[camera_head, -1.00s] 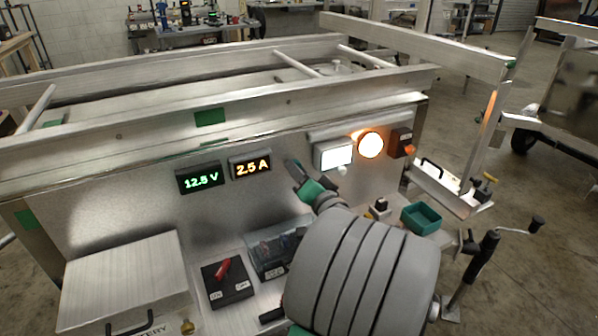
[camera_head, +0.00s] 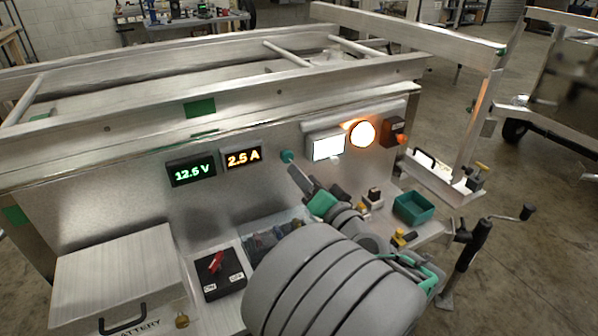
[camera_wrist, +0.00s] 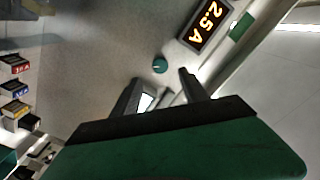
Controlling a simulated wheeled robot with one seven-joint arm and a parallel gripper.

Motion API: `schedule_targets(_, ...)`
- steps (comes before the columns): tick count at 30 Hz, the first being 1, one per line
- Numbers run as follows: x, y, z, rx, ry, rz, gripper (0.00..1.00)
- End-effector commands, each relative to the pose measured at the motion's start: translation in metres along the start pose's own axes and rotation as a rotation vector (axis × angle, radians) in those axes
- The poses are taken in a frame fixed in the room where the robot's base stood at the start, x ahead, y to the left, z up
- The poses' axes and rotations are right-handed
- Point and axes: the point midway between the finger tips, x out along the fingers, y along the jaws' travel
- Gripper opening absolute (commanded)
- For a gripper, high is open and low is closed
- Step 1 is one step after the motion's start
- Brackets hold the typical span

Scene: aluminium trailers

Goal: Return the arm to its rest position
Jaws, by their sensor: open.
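My arm reaches up from the lower right of the head view toward the upright metal panel (camera_head: 110,215). My gripper (camera_head: 298,176) is at its end, in front of the panel, with dark fingers and a green body. In the wrist view my gripper (camera_wrist: 161,82) has its two fingers apart with nothing between them. A round teal knob (camera_head: 287,156) on the panel stands just beyond the fingertips. It also shows in the wrist view (camera_wrist: 159,66), apart from both fingers.
The panel carries a green voltage display (camera_head: 191,172), an amber current display (camera_head: 242,158), a lit white screen (camera_head: 328,147) and a glowing round lamp (camera_head: 362,134). Below are a battery box (camera_head: 115,270), a red-handled switch (camera_head: 217,270) and a teal bin (camera_head: 413,208).

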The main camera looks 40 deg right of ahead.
Motion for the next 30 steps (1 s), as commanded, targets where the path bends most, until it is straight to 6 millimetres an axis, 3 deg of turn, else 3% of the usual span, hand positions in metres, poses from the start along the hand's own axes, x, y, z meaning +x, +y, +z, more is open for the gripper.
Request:
schedule_targets(11, -0.001, -0.001, 0.000, -0.001, -0.002, 0.000, 0.52)
schedule_targets(14, 0.007, -0.011, 0.012, -0.021, -0.063, -0.004, 0.52)
schedule_targets(17, 0.023, -0.038, 0.052, -0.089, -0.245, -0.007, 0.52)
schedule_targets(21, 0.027, -0.084, 0.128, -0.262, -0.607, 0.010, 0.52)
schedule_targets(25, 0.004, -0.117, 0.175, -0.445, -0.888, 0.051, 0.52)
schedule_targets(30, -0.042, -0.159, 0.194, -0.673, -1.147, 0.133, 0.52)
